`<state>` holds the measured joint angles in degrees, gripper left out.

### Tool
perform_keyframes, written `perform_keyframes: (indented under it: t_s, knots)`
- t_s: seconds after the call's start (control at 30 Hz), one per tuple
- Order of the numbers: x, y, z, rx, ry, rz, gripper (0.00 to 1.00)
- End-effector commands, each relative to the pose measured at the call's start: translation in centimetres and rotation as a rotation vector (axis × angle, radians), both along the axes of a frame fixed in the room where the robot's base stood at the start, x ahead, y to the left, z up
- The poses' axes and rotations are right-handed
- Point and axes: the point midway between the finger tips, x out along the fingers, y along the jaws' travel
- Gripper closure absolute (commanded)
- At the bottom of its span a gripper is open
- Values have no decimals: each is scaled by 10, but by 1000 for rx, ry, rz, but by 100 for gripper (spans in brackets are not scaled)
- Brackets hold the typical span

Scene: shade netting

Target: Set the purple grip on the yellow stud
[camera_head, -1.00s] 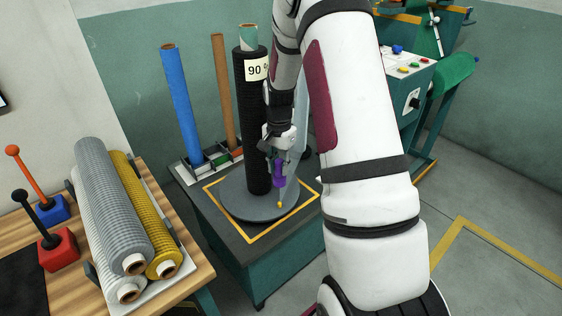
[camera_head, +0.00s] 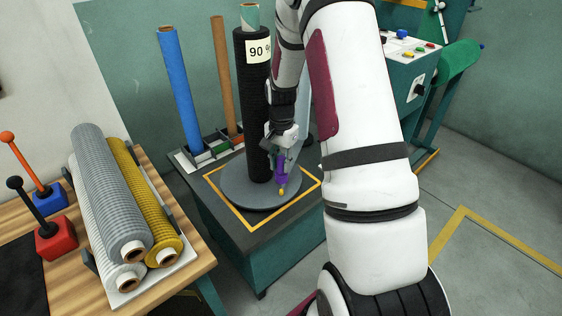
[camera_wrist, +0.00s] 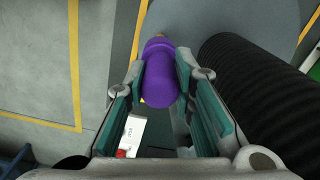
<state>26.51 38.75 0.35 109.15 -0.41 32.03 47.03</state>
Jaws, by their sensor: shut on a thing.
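My gripper (camera_head: 281,158) is shut on the purple grip (camera_head: 281,173), which hangs upright below the fingers over the front right of a round grey turntable (camera_head: 237,197). The purple grip (camera_wrist: 161,85) also shows between the green-padded fingers (camera_wrist: 162,88) in the wrist view. The yellow stud (camera_head: 282,191) shows directly under the purple grip's lower end, near the turntable's edge. In the wrist view only a small yellowish bit (camera_wrist: 159,35) shows past the grip's far end. I cannot tell whether grip and stud touch or how far they overlap.
A tall black roll (camera_head: 257,120) labelled 90 stands on the turntable, close left of my gripper. Blue (camera_head: 180,95) and brown (camera_head: 226,80) tubes stand behind. Netting rolls (camera_head: 110,190) lie on the wooden table at left. The turntable's front is clear.

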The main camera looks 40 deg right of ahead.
Motion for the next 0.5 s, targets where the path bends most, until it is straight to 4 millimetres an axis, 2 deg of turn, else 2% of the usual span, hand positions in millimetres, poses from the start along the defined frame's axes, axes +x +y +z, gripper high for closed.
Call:
perform_keyframes:
  t_s: [0.5]
  knots:
    - [0, 0, -37, 1, 1, -1, 100]
